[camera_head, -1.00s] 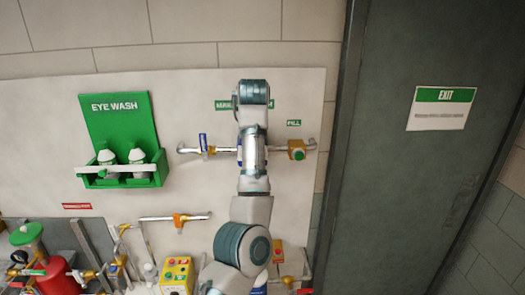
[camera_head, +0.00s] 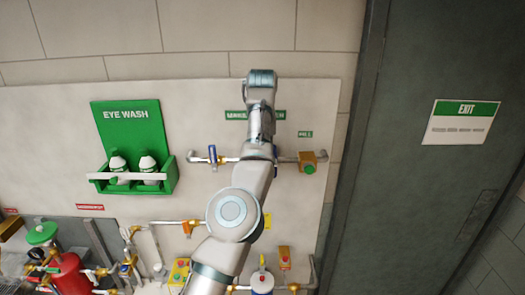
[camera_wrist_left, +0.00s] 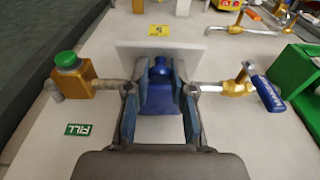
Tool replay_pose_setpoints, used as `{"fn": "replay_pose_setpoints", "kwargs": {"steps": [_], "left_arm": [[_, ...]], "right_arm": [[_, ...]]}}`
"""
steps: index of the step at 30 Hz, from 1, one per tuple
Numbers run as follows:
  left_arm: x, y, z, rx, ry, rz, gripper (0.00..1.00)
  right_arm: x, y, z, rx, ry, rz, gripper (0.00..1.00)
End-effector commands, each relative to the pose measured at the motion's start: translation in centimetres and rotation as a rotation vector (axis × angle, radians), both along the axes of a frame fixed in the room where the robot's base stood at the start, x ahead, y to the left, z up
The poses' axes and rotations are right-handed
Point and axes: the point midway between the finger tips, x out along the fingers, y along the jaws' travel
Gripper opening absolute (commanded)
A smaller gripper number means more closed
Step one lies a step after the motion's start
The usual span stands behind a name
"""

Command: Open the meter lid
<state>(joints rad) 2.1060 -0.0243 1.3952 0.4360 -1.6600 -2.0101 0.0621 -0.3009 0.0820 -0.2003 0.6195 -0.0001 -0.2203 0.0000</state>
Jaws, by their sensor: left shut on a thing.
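The blue meter (camera_wrist_left: 159,98) sits in the pipe line on the white wall board and shows between the fingers in the left wrist view. My left gripper (camera_wrist_left: 158,85) is shut on this blue part, one finger on each side. I cannot tell where its lid ends and its body begins. A pale flat plate (camera_wrist_left: 135,50) stands just beyond the fingers. In the head view my left arm comes up from the bottom and covers most of the meter; only a small blue edge shows (camera_head: 275,152). My right gripper is not in view.
Beside the meter are a brass valve with a green button (camera_head: 309,163) and a blue-handled valve (camera_head: 212,155). A green eye wash holder (camera_head: 132,150) hangs left. A red tank (camera_head: 69,275) and pipes stand low left. A dark door with an exit sign (camera_head: 461,121) is right.

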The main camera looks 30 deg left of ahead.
Motion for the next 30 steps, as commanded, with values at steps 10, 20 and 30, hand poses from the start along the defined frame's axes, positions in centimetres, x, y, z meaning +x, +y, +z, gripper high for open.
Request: {"fn": "replay_pose_setpoints", "kwargs": {"steps": [10, 20, 30], "left_arm": [[0.10, 0.03, -0.08, 0.000, -0.002, 0.000, 0.00], [-0.06, 0.01, 0.01, -0.001, -0.001, 0.000, 0.48], [-0.07, -0.01, -0.10, 0.003, -0.005, 0.000, 0.48]], "right_arm": [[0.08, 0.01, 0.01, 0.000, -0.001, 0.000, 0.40], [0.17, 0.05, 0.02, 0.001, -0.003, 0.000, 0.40], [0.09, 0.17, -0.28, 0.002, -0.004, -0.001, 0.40]]}}
